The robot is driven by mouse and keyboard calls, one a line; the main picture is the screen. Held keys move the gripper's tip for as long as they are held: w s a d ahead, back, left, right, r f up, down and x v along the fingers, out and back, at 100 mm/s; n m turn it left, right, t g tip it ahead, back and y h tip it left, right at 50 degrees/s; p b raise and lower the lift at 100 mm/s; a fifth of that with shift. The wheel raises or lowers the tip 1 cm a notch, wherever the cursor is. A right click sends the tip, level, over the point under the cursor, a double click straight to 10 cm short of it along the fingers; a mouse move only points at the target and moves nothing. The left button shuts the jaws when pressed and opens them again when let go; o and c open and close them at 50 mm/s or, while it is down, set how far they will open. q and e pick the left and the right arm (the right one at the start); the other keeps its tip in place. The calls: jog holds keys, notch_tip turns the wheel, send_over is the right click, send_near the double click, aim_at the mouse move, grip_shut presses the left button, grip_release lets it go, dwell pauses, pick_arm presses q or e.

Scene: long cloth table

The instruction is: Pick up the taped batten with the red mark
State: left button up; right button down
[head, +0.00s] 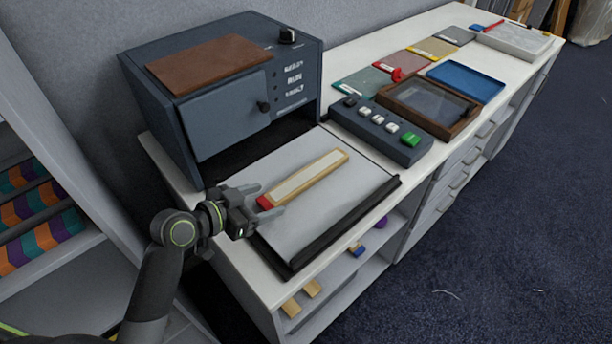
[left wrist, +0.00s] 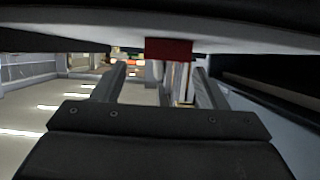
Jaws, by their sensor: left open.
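The taped batten (head: 310,177) is a light wooden bar with a pale tape strip along its top and a red mark (head: 264,202) at its near-left end. It lies diagonally on a light grey board (head: 340,205) with a dark front edge. My left gripper (head: 271,201) is open at the red end, its fingers pointing along the batten. In the left wrist view the red end (left wrist: 168,49) shows above and between the open fingers (left wrist: 160,86); I cannot tell whether they touch it. My right gripper is not in view.
A blue-grey cabinet (head: 222,118) stands behind the board. A button box (head: 376,132) with a green button, a wooden-framed tray (head: 428,105) and a blue tray (head: 465,82) lie to the right. Shelves are below the worktop. A striped-item rack (head: 40,215) stands at left.

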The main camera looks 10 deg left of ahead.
aim_at(288, 188)
pick_arm(q)
jog(key=shift+w+d+f, duration=0.15)
jog(key=shift+w+d, duration=0.2)
jog(key=shift+w, duration=0.1)
jog(key=x, duration=0.1)
jog(key=p+x, duration=0.1)
jog(key=x, duration=0.2)
jog(key=shift+w+r+p, duration=0.3)
jog(key=shift+w, duration=0.1)
jog(key=shift+w+d+f, duration=0.2)
jog(key=shift+w, duration=0.1)
jog(key=shift+r, duration=0.1)
jog(key=c, duration=1.2)
